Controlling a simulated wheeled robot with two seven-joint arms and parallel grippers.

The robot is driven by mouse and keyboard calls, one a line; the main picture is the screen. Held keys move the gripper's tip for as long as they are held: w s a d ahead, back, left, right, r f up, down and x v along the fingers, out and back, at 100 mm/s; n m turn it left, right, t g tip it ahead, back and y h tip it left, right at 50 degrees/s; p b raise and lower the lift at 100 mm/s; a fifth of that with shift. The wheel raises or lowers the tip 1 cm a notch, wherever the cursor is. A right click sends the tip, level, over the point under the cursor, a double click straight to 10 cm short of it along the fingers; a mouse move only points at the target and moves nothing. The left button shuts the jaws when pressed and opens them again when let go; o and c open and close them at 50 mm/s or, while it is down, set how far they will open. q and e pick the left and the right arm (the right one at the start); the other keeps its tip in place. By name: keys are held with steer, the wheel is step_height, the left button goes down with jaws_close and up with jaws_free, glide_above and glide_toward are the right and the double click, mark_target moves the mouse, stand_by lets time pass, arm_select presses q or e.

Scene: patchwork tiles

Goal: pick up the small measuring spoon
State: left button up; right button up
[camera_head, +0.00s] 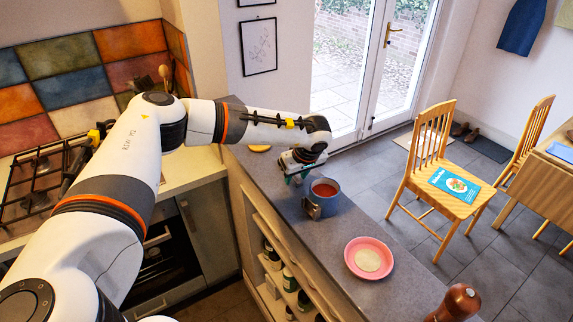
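My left gripper (297,171) hangs low over the grey counter (290,215), just behind and left of a blue-grey pot (337,205) with red contents. Its fingers are small and partly hidden, so I cannot tell whether it is open or shut, or whether it holds anything. A small metallic piece (312,209) shows at the pot's near left side. I cannot tell whether it is a spoon or part of the pot. I cannot make out the small measuring spoon with certainty. My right gripper is not in view.
A pink plate (352,262) with a pale round item (367,260) lies nearer on the counter, and a brown pepper mill (457,303) stands at the bottom right. A yellow item (260,148) lies at the far end. The counter between pot and plate is clear.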

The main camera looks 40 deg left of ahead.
arm_select(q)
steer(key=shift+w+d, duration=0.1)
jaws_close()
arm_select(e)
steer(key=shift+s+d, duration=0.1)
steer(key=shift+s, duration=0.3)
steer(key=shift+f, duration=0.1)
arm_select(q)
steer(key=shift+r, duration=0.25)
step_height(320, 180, up, 10)
steer(key=b, duration=0.4)
steer(key=shift+f, duration=0.2)
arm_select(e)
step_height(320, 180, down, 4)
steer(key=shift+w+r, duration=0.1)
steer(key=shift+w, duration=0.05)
